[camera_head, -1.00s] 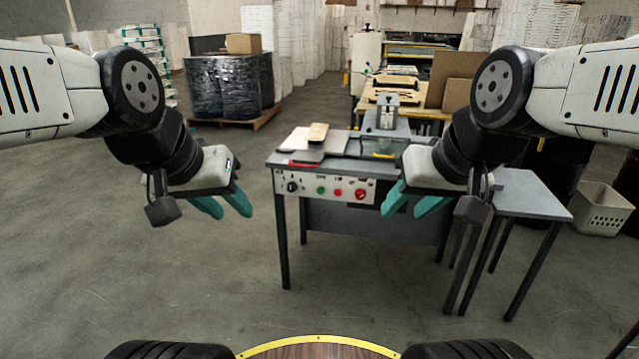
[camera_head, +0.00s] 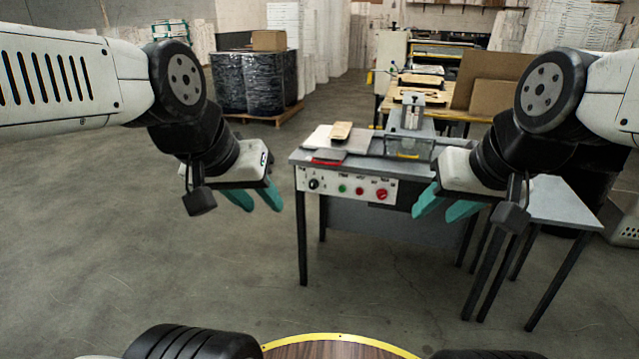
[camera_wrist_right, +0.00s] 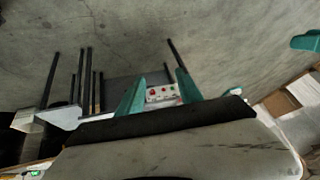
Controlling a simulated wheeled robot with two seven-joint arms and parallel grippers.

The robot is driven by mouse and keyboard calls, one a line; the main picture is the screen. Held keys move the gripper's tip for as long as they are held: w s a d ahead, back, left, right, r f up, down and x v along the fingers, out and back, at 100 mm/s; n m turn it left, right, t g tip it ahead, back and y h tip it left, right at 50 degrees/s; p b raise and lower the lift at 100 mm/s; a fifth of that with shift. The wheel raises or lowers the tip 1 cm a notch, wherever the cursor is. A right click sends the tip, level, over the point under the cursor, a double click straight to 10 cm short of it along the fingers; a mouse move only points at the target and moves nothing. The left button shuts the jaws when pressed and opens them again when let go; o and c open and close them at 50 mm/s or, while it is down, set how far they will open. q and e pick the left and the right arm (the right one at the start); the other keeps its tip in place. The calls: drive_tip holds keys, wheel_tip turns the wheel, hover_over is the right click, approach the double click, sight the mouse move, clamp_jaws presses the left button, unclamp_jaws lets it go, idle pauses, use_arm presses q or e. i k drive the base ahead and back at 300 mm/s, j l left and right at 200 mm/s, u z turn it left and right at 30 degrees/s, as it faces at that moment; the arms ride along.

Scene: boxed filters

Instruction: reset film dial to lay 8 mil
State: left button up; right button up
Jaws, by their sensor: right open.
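The film dial is probably the black knob (camera_head: 314,184) at the left end of the white control panel (camera_head: 328,187) on the grey machine table's front. Its setting is too small to read. A green button (camera_head: 342,189), a red button (camera_head: 360,191) and a larger red knob (camera_head: 382,194) sit to its right. My left gripper (camera_head: 263,207) is open and empty, left of the table and apart from it. My right gripper (camera_head: 433,213) is open and empty, in front of the table, right of the panel. In the right wrist view the panel (camera_wrist_right: 162,93) shows beyond its open fingers.
On the table (camera_head: 300,158) lie a wood block (camera_head: 341,131), flat boards and a red-edged dark piece (camera_head: 328,156); a sealing unit (camera_head: 410,140) stands behind. A small side table (camera_head: 565,204) adjoins at right. Floor at left is clear.

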sight(314, 184)
drive_tip(key=i+u, duration=0.2)
drive_tip(key=u, duration=0.25)
drive_tip(key=i+u, duration=0.2)
drive_tip(key=u, duration=0.2)
drive_tip(key=i+u, duration=0.15)
drive_tip(key=u, duration=0.3)
